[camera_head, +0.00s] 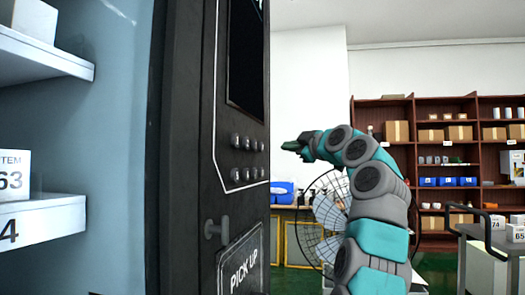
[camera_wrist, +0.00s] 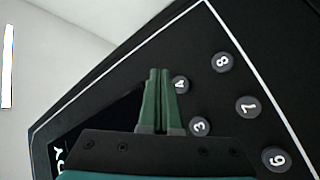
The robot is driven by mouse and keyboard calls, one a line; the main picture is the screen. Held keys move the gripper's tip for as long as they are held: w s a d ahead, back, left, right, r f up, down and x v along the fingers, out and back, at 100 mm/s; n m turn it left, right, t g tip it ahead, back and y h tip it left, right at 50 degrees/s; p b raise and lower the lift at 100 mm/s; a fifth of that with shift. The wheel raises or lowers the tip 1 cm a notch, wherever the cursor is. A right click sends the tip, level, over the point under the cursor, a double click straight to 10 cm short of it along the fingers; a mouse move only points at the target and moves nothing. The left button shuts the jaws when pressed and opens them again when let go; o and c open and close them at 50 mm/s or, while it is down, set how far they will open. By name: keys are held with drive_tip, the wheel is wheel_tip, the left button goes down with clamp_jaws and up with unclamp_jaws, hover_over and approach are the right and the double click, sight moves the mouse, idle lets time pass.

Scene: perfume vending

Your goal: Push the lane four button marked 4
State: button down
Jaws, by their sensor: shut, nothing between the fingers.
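The button marked 4 (camera_wrist: 182,86) is a round grey button on the black panel (camera_wrist: 262,32) in the wrist view. My gripper (camera_wrist: 158,72) is shut and empty, its green fingers side by side. The fingers lie just left of button 4 in the picture and cover part of its left edge. I cannot tell whether they touch it. In the head view my gripper (camera_head: 284,146) points left toward the panel, right of the two button rows (camera_head: 246,142), with a visible gap in the picture. The button marks are too small to read there.
Buttons marked 3 (camera_wrist: 199,126), 8 (camera_wrist: 222,62), 7 (camera_wrist: 248,107) and 6 (camera_wrist: 275,160) are close by. A handle (camera_head: 216,229) sticks out below the buttons, above a PICK UP flap (camera_head: 241,268). A fan (camera_head: 322,215) and shelves (camera_head: 433,170) stand behind my arm.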

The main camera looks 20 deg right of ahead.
drive_tip(key=shift+w+a, duration=0.55)
drive_tip(key=shift+a, duration=0.25)
drive_tip(key=shift+w+a, duration=0.5)
drive_tip(key=shift+a, duration=0.3)
drive_tip(key=shift+w+a, duration=0.1)
drive_tip(key=shift+a, duration=0.05)
idle(0.8)
drive_tip(key=shift+w+a, duration=0.15)
drive_tip(key=shift+a, duration=0.1)
drive_tip(key=shift+w+a, duration=0.25)
drive_tip(key=shift+a, duration=0.1)
idle(0.8)
drive_tip(key=shift+s+d, duration=0.1)
drive_tip(key=shift+d, duration=0.05)
drive_tip(key=shift+s+d, duration=0.35)
drive_tip(key=shift+d, duration=0.2)
idle(0.4)
drive_tip(key=shift+s+d+p, duration=0.2)
drive_tip(key=shift+s+d, duration=0.55)
drive_tip(key=shift+d, duration=0.3)
drive_tip(key=shift+s+d+p, duration=0.15)
drive_tip(key=shift+s+d, duration=0.55)
drive_tip(key=shift+d, duration=0.3)
